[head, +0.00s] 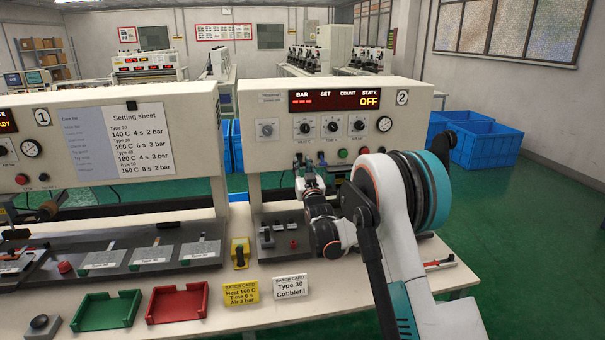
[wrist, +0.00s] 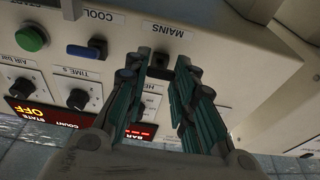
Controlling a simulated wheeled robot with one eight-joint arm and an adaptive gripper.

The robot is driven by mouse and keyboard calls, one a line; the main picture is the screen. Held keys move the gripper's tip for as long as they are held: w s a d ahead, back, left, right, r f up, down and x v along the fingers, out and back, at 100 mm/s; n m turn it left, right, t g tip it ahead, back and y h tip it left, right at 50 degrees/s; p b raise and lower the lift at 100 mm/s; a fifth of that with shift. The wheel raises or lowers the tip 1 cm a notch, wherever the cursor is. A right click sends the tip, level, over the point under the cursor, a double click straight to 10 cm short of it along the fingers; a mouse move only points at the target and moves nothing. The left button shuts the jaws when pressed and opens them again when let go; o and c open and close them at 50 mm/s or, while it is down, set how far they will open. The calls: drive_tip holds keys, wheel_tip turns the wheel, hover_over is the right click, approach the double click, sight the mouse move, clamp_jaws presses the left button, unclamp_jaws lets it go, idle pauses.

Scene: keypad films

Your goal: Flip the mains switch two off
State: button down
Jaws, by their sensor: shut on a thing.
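Machine 2's white panel (head: 372,98) stands at the centre right, its red display (head: 335,101) reading OFF under STATE. My gripper (head: 306,166) is at the panel's lower left. In the wrist view, my gripper (wrist: 163,62) has its two teal fingers on either side of the small black mains switch (wrist: 160,60), under the MAINS label (wrist: 167,30). It is shut on this switch. The fingertips partly cover the switch, so its exact tilt cannot be told. In the head view, my gripper and arm mostly hide it.
Beside the mains switch are the blue cool switch (wrist: 84,51) and a green button (wrist: 32,38). Machine 1 (head: 110,140) stands to the left. A yellow-and-black switch block (head: 240,252), green tray (head: 105,310) and red tray (head: 177,303) are on the bench.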

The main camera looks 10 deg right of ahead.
drive_tip(key=shift+w+f+t+b, duration=0.1)
drive_tip(key=shift+f+t+b, duration=0.4)
drive_tip(key=shift+t+b, duration=0.4)
drive_tip(key=c, duration=1.3)
unclamp_jaws()
drive_tip(key=v, duration=1.2)
